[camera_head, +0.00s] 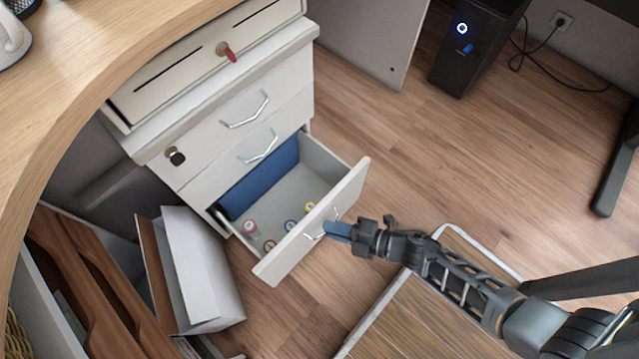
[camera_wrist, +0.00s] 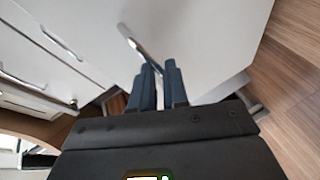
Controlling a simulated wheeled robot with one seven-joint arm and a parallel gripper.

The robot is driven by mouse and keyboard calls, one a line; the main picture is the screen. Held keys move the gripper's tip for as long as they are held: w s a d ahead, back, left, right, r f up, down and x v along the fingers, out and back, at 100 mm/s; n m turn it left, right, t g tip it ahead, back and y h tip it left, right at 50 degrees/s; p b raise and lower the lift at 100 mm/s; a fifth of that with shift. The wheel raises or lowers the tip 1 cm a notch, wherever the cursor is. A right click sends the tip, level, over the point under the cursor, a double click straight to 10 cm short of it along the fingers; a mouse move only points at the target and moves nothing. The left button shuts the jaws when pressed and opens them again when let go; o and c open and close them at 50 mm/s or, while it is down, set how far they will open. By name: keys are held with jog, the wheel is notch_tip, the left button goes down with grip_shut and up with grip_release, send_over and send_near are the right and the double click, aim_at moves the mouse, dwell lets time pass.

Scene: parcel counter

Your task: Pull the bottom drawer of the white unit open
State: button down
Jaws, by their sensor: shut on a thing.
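The white drawer unit (camera_head: 187,152) stands at the left centre in the head view. Its bottom drawer (camera_head: 312,222) is pulled well out, and its inside shows several small round coloured items and a blue thing at the back. My gripper (camera_head: 330,229) is shut on the bottom drawer's metal handle (camera_head: 313,236), at the front of the drawer. In the wrist view my fingers (camera_wrist: 158,72) are close together at the handle (camera_wrist: 130,42) on the white drawer front (camera_wrist: 190,40). The exact contact is partly hidden by the fingers.
The upper drawers are shut, each with a metal handle (camera_head: 246,112). A white open box (camera_head: 205,275) stands left of the open drawer. A black computer (camera_head: 470,45) stands at the top right. Wooden floor (camera_head: 440,150) right of the drawer is free.

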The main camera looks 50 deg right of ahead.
jog(key=s+b, duration=0.2)
jog(key=s, duration=2)
jog(key=shift+s+f, duration=0.35)
jog(key=shift+a, duration=0.1)
jog(key=c, duration=1.4)
grip_release()
jog(key=shift+o, duration=0.8)
jog(key=shift+w+r, duration=0.15)
jog(key=v, duration=0.8)
jog(key=shift+p, duration=0.45)
jog(key=shift+w, duration=0.1)
